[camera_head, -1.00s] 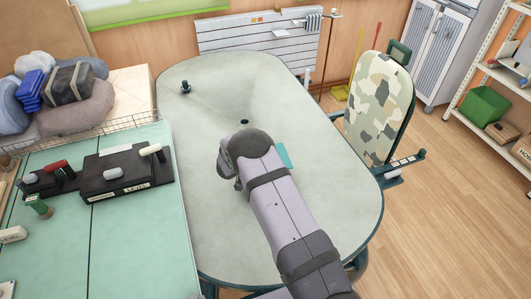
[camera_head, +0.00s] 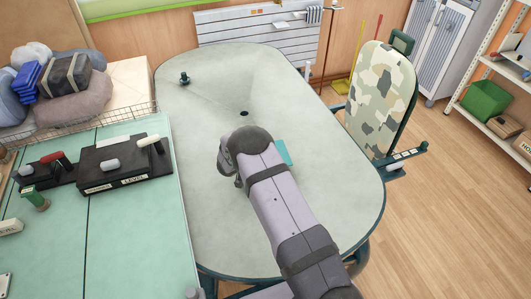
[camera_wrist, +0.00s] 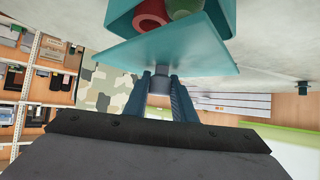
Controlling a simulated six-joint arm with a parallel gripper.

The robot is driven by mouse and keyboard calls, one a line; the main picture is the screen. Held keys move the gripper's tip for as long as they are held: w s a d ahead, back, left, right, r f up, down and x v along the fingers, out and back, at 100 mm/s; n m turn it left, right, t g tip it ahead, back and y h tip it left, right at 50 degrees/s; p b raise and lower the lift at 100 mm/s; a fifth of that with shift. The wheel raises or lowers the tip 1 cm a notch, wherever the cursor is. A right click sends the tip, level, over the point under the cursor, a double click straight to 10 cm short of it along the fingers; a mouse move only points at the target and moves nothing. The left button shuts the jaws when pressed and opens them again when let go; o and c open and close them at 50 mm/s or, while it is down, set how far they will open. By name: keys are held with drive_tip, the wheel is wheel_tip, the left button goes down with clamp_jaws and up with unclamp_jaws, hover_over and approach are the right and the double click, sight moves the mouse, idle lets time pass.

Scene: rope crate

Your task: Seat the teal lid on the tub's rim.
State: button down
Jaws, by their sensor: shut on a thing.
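The teal lid (camera_wrist: 160,50) is a flat plate with a grey knob, tilted in the wrist view. My gripper (camera_wrist: 158,80) is shut on that knob, with a finger on each side. The teal tub (camera_wrist: 150,22) is behind the lid at the top of the wrist view, open, with a red piece (camera_wrist: 152,18) and a green piece (camera_wrist: 185,8) inside. The lid overlaps the tub in the picture; I cannot tell whether they touch. In the head view my arm hides the gripper and most of both; only a teal corner shows right of the wrist.
The pale oval table (camera_head: 330,200) is mostly clear around my arm, with a small dark peg (camera_head: 184,78) at its far left. A green bench (camera_head: 130,240) with black boxes (camera_head: 125,165) stands left. A camouflage-covered board (camera_head: 383,100) stands at the right edge.

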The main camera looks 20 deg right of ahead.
drive_tip(key=shift+f, duration=0.15)
idle(0.3)
drive_tip(key=shift+f+b, duration=1.35)
drive_tip(key=shift+f, duration=0.15)
drive_tip(key=shift+f+b, duration=0.6)
drive_tip(key=shift+f, duration=0.2)
idle(0.6)
drive_tip(key=c, duration=1.4)
unclamp_jaws()
drive_tip(key=shift+c, duration=0.9)
drive_tip(key=shift+c, duration=0.8)
